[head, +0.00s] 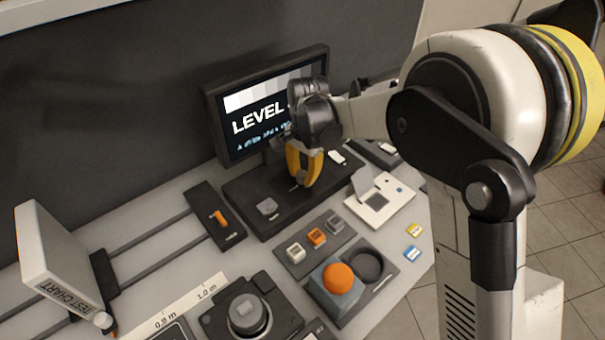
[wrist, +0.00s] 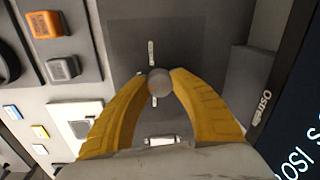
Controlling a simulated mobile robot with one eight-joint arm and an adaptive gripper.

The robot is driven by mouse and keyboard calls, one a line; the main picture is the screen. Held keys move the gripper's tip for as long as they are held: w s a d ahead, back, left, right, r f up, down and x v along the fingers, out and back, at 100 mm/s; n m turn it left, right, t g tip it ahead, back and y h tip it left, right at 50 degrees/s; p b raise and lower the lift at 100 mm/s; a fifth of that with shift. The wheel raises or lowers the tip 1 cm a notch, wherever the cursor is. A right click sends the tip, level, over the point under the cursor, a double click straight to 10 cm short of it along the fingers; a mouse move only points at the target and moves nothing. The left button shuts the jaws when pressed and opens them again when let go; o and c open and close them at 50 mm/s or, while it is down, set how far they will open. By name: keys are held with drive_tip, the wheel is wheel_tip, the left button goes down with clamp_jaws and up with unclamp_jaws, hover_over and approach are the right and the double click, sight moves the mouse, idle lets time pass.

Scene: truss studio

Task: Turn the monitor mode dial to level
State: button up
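The monitor (head: 235,150) stands at the back with its screen lit, showing a grey stepped bar and the word LEVEL; my gripper hides what follows. Its dark base panel (head: 250,190) lies in front. The mode dial (wrist: 158,82), a small round grey knob, shows in the wrist view between the tips of my yellow fingers, with pale marks on the panel beyond and below it. My gripper (head: 298,182) points down at the panel, its fingers partly closed and both tips against the knob's sides. In the head view the fingers hide the dial.
A grey block (head: 268,206) sits on the panel's left. Nearby are small grey and orange buttons (head: 316,237), a large orange ball (head: 341,278), a white device (head: 382,199) and an orange slider (head: 219,217). A test chart box (head: 58,250) stands at far left.

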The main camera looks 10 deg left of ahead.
sight(305, 175)
drive_tip(key=o, duration=0.5)
drive_tip(key=shift+r, duration=0.1)
drive_tip(key=r, duration=1.1)
drive_tip(key=shift+s+d+r, duration=0.2)
drive_tip(key=shift+d+r, duration=0.15)
drive_tip(key=shift+r, duration=0.05)
